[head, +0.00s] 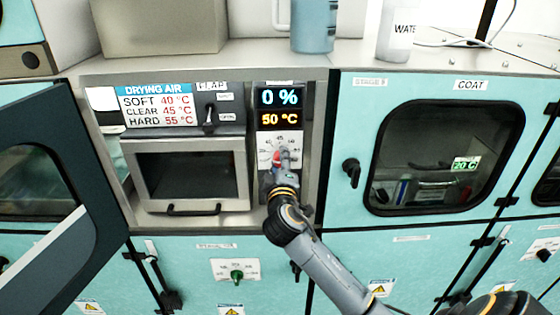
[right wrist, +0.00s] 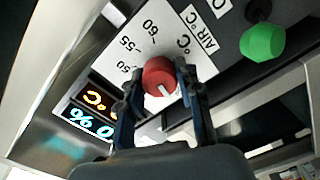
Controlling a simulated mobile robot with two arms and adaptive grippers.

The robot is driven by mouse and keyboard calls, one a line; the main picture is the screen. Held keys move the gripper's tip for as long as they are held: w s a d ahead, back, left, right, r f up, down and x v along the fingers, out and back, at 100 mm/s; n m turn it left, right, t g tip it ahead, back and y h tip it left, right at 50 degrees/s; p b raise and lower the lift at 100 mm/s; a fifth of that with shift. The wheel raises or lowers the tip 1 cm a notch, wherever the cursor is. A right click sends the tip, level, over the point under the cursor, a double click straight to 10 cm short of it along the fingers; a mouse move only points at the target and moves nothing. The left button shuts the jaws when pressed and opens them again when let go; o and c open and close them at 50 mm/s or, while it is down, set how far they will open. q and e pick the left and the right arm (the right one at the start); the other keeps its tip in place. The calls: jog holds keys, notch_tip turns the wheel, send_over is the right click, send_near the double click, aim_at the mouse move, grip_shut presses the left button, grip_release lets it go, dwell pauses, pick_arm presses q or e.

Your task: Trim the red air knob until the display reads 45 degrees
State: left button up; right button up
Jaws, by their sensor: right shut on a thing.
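The red air knob (head: 282,157) sits on a white dial plate below the display (head: 280,108) in the head view. The display reads 0 % in blue and 50 °C in orange. My right gripper (head: 281,164) is at the knob, its arm rising from the lower right. In the right wrist view, the red knob (right wrist: 159,77) is between the two fingers of my right gripper (right wrist: 157,74), which is shut on it. The dial marks 50, 55 and 60 show beside it, and a white pointer line is on the knob. My left gripper is not in view.
A drying-air sign (head: 156,104) lists soft 40, clear 45 and hard 55 °C. A small oven-like door (head: 188,172) is left of the dial. A green knob (right wrist: 263,42) is near the red one in the wrist view. A blue mug (head: 313,27) stands on the top.

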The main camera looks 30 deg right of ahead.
dwell(0.3)
jog(key=o, duration=1.1)
jog(key=shift+o, duration=0.2)
jog(key=v, duration=1.2)
jog(key=shift+d, duration=0.1)
